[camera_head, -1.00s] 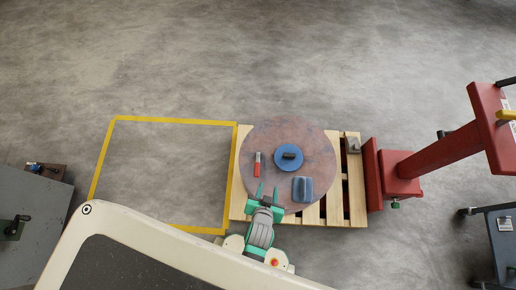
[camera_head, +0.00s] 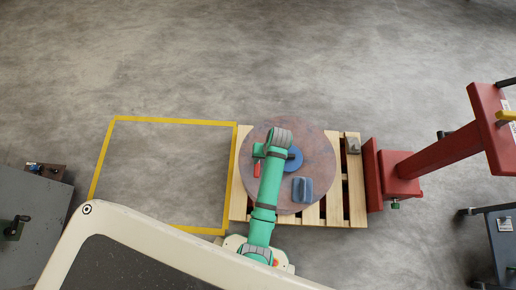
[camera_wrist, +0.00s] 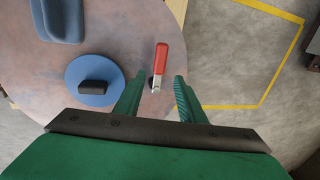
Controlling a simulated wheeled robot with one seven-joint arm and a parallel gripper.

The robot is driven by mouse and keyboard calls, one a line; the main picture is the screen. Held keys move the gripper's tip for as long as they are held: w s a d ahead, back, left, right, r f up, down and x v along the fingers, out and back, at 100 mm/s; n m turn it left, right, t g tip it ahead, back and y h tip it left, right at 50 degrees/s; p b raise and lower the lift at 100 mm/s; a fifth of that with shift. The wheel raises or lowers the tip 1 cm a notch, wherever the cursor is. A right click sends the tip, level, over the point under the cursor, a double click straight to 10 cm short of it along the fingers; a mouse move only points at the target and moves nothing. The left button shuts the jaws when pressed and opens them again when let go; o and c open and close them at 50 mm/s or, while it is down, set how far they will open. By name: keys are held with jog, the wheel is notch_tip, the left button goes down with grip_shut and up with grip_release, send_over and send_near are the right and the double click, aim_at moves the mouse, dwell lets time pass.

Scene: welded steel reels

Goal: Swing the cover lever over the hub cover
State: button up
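The cover lever (camera_wrist: 161,58) has a red grip and a small metal end, and lies on the reel face to the right of the hub cover in the wrist view. In the head view the lever (camera_head: 257,170) is partly hidden by my arm. The hub cover (camera_wrist: 76,74) is a blue disc with a dark block on it; the head view shows its right part (camera_head: 296,163). The lever is beside the cover, apart from it. My gripper (camera_wrist: 161,76) is open, its two fingers on either side of the lever in view; their height above it is unclear.
The rusty round reel (camera_head: 318,150) lies on a wooden pallet (camera_head: 356,190). A blue block (camera_head: 302,190) stands on the reel. A red post machine (camera_head: 402,180) is at the right. A yellow-outlined floor area (camera_head: 165,175) at the left is empty.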

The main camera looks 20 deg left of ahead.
aim_at(257, 168)
jog(key=f, duration=0.3)
jog(key=a+f, duration=0.1)
jog(key=f, duration=0.3)
jog(key=a+f, duration=0.1)
jog(key=f, duration=0.2)
jog(key=shift+s+f, duration=0.15)
jog(key=shift+s, duration=0.25)
grip_shut()
